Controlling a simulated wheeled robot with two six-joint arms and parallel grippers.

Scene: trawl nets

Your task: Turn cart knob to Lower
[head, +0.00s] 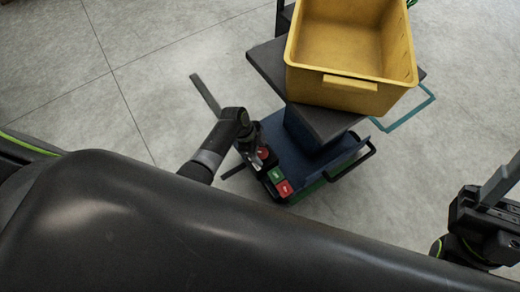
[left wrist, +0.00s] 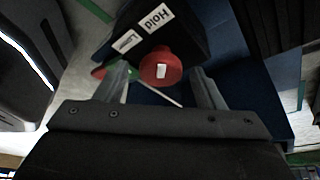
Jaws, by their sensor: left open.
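The cart's red knob (head: 264,153) sits on the control box at the cart's lower left. In the left wrist view the knob (left wrist: 161,66) is round, with a white mark on its face. The black panel (left wrist: 180,28) beside it carries a "Hold" label and another label starting with "L", partly cut off. My left gripper (left wrist: 160,78) is open, its fingers on either side of the knob; contact cannot be told. In the head view my left gripper (head: 256,143) partly hides the panel. My right gripper (head: 485,205) is at the right edge, away from the cart.
A yellow bin (head: 340,88) stands on the cart's dark platform (head: 265,62). A green button (head: 275,175) and a red button (head: 284,188) sit near the knob. A black handle (head: 358,163) juts out at the right. Grey floor (head: 180,60) is open at the left.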

